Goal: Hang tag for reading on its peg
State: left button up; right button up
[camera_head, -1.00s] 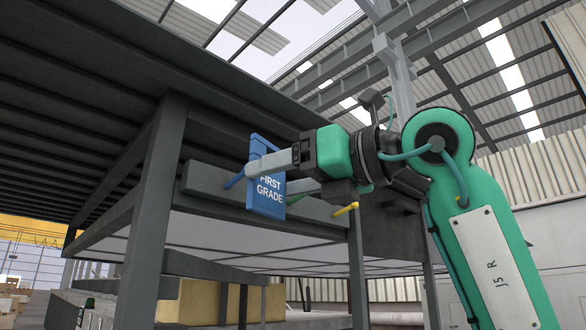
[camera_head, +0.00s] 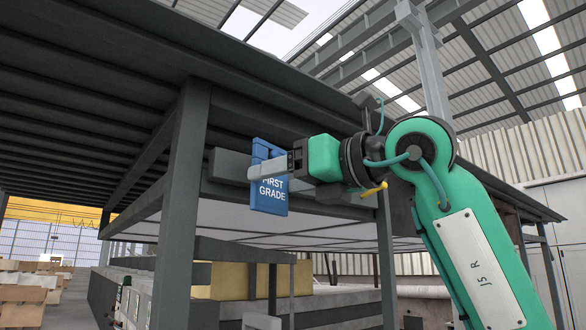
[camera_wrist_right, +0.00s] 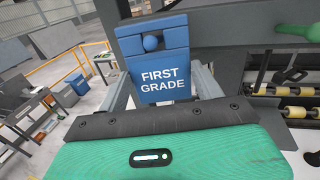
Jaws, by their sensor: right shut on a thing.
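The tag (camera_head: 269,190) is a blue plate marked FIRST GRADE. My right gripper (camera_head: 266,169) is shut on it and holds it upright in front of the grey beam (camera_head: 230,165). In the right wrist view the tag (camera_wrist_right: 160,75) sits between the two fingers. A round blue peg end (camera_wrist_right: 150,42) shows at the tag's upper part, in line with its opening; I cannot tell if it passes through. My left gripper is out of view.
A yellow peg (camera_head: 374,190) sticks out of the beam to the right, beside my right wrist. A grey post (camera_head: 180,210) stands just left of the tag, under the dark roof.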

jog(key=shift+w+a, duration=0.35)
jog(key=shift+w, duration=0.1)
jog(key=shift+w+a+f, duration=0.35)
jog(key=shift+w+f, duration=0.15)
jog(key=shift+w, duration=0.05)
jog(key=o, duration=1)
jog(key=shift+o, duration=0.2)
jog(key=shift+b, duration=0.3)
jog(key=shift+s+d, duration=0.25)
jog(key=shift+d, duration=0.1)
jog(key=b+v, duration=0.5)
jog(key=v, duration=0.8)
jog(key=shift+b, duration=0.35)
